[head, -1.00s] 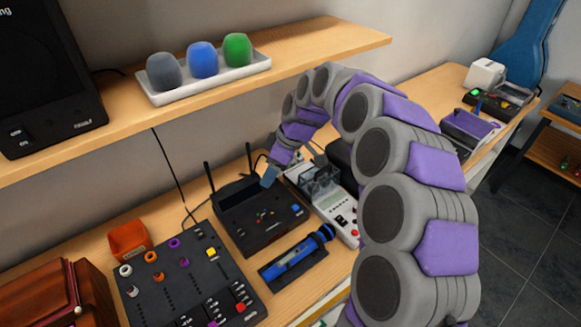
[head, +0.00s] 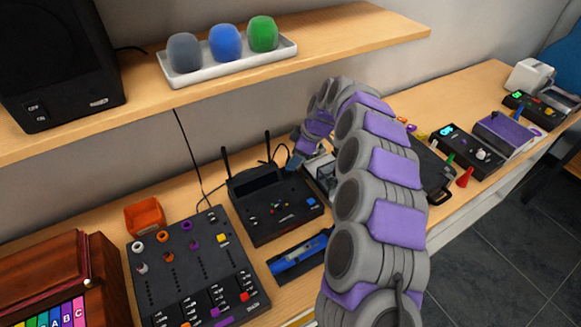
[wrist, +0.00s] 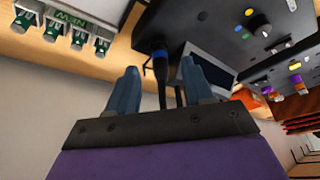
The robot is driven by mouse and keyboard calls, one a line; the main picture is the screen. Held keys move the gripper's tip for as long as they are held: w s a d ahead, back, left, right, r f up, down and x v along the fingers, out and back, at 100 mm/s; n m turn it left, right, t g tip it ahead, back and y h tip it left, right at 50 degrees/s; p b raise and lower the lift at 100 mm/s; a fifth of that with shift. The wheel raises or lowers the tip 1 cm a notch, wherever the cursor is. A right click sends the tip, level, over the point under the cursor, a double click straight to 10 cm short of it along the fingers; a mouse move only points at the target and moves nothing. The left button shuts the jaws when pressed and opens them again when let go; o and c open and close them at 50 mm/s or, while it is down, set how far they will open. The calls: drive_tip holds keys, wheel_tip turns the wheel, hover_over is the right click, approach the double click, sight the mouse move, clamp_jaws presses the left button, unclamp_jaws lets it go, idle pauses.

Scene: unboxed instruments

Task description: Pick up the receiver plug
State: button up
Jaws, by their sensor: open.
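The receiver is a black box (head: 275,212) with two antennas and a screen, standing on the desk in the head view. In the wrist view the receiver (wrist: 215,25) appears at the top. A black plug with a blue band (wrist: 160,62), likely the receiver plug, shows at its back edge. My gripper (wrist: 160,75) is open, with one blue-grey finger on each side of the plug. I cannot tell whether either finger touches it. In the head view my gripper (head: 294,160) is at the receiver's back right corner, and the plug is not clearly visible there.
A mixer (head: 190,265) stands left of the receiver, and a blue microphone (head: 300,255) lies in front. A shelf (head: 350,38) overhangs the desk, with a white tray (head: 225,67) of coloured rounded objects. Green connectors (wrist: 78,40) show in the wrist view. My arm hides part of the desk.

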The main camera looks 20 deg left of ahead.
drive_tip(key=x, duration=0.3)
drive_tip(key=shift+w+a+f+b, duration=0.1)
drive_tip(key=shift+a+b, duration=0.2)
drive_tip(key=shift+a, duration=0.2)
drive_tip(key=shift+d, duration=0.3)
drive_tip(key=shift+c, duration=0.6)
drive_tip(key=shift+a, duration=0.2)
drive_tip(key=c, duration=0.6)
drive_tip(key=shift+d, duration=0.1)
clamp_jaws()
